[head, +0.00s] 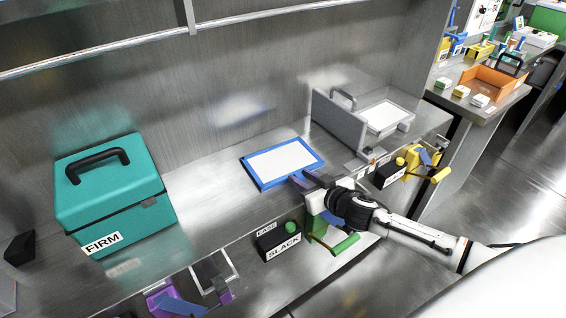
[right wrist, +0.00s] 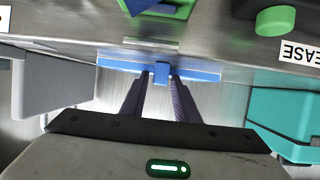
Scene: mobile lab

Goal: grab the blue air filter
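The blue air filter (head: 283,160) is a flat blue frame with a white panel, lying on the metal bench in the middle of the head view. Its blue front edge also shows in the right wrist view (right wrist: 205,75), with a small blue handle tab in the middle. My right gripper (head: 299,180) is at the filter's front right edge. In the right wrist view its two dark fingers (right wrist: 160,82) stand on either side of the tab, apart from each other. A thin gap seems to show beside the tab, so firm contact is not visible. My left gripper is out of view.
A teal case (head: 112,190) labelled FIRM stands at the left. A grey filter-like unit with a handle (head: 338,122) stands at the right. A black SLACK box (head: 279,240) and a green clamp (head: 322,232) sit at the front edge. The bench between case and filter is clear.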

